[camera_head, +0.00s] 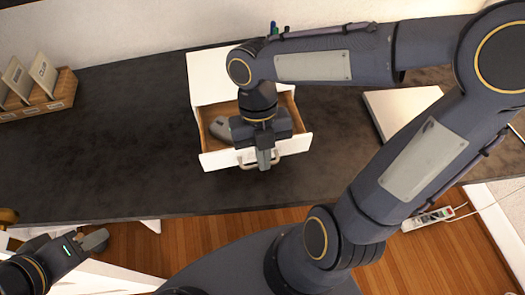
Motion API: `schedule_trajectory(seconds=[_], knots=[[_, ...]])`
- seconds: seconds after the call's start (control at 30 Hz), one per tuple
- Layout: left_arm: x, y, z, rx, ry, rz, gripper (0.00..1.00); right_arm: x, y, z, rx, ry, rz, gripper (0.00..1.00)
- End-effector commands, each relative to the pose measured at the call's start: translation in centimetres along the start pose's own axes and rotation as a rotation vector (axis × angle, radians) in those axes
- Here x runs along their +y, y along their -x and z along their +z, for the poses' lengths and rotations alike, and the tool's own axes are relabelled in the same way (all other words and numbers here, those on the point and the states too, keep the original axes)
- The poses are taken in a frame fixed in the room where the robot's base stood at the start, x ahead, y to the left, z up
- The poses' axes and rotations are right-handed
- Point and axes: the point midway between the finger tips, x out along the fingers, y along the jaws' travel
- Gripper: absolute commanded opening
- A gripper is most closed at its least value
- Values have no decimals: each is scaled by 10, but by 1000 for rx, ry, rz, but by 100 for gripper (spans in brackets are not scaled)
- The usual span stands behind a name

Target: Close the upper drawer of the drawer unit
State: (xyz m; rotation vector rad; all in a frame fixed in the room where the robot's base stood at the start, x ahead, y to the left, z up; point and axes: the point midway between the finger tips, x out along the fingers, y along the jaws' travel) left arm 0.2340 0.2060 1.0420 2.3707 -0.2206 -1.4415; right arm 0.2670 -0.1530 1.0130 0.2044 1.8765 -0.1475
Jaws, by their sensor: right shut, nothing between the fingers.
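The white drawer unit (210,78) stands on the dark worktop. Its drawer (213,160) is pulled out towards me, showing a wooden inside with a grey rounded object (220,128) at its left. A pale handle (246,164) is on the drawer front. My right gripper (263,160) is shut and empty, pointing down over the drawer front at the handle; I cannot tell whether it touches. My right wrist hides part of the drawer inside. My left gripper (97,240) is low at the left, off the worktop's front edge and far from the drawer; its opening is unclear.
The dark worktop (125,130) is clear left of the unit. A wooden holder with cards (38,98) is at the far left. A pale flat object (392,112) lies at the right, behind my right arm. A power strip (427,219) shows at the lower right.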

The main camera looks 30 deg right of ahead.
Motion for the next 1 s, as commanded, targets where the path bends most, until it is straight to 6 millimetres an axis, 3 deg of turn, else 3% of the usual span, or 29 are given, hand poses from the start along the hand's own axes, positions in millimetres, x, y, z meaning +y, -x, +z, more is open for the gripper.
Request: schedule_trajectory(seconds=[0.33,0.6,1.0], knots=[[-5,-11,6,0,0,0,36,0,-77,0,4,-1,-2,0],[-2,-4,2,0,0,0,36,0,-56,30,0,-3,1,0],[-2,-4,2,0,0,0,36,0,-54,35,-1,-3,0,0]])
